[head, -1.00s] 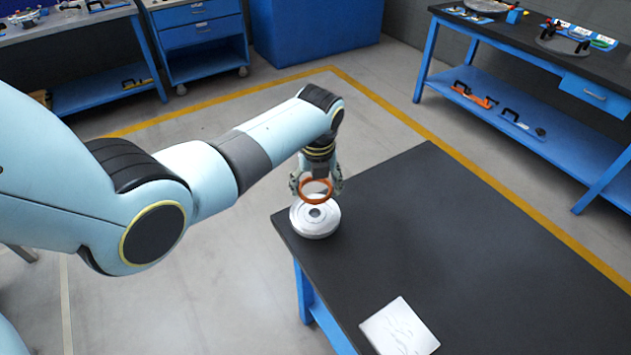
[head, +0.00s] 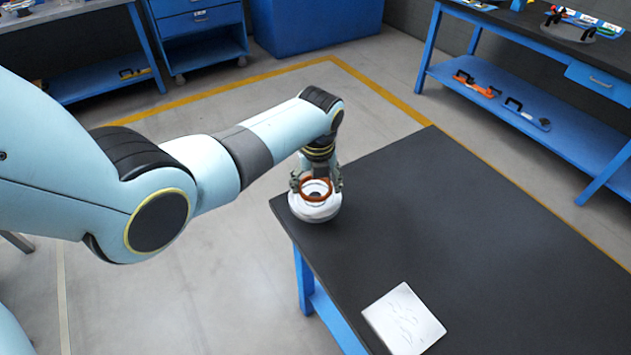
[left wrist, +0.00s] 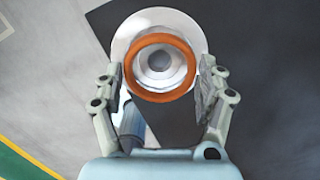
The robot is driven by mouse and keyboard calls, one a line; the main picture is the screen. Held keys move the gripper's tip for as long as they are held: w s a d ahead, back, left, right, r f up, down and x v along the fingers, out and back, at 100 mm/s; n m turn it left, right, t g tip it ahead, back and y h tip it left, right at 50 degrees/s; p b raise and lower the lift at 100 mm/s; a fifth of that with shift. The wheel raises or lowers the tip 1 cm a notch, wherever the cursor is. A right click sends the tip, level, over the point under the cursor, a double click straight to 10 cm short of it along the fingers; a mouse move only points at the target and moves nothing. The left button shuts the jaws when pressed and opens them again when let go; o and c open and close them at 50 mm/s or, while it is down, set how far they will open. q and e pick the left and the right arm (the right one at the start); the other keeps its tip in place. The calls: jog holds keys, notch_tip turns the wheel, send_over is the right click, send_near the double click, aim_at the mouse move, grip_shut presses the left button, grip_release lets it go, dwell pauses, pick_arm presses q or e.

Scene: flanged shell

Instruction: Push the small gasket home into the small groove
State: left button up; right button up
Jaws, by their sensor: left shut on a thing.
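The orange-brown ring, the small gasket (head: 316,182), is held by my left gripper (head: 316,186), which is shut on it. It also shows in the left wrist view (left wrist: 160,96) between the two fingers (left wrist: 160,88). The white flanged shell (head: 315,213) sits on the near left corner of the black table. In the left wrist view the shell (left wrist: 121,40) lies beneath the ring, with its centre hole showing through the ring. The gasket is over the shell's top; I cannot tell whether it touches. The small groove is not clearly seen. My right gripper is not in view.
The black table (head: 440,220) is mostly bare to the right of the shell. A white marked sheet or plate (head: 404,320) lies near its front edge. Blue benches and a drawer cabinet (head: 200,35) stand well back, across open floor.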

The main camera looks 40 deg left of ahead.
pick_arm(q)
jog(key=shift+p, duration=0.65)
dwell(1.1)
jog(key=shift+f+b, duration=1.1)
jog(key=shift+f, duration=0.25)
jog(key=o, duration=1.4)
jog(key=shift+o, duration=0.2)
jog(key=shift+r, duration=0.1)
notch_tip(320, 180, up, 12)
jog(key=s+d, duration=0.1)
jog(key=shift+s+d, duration=0.15)
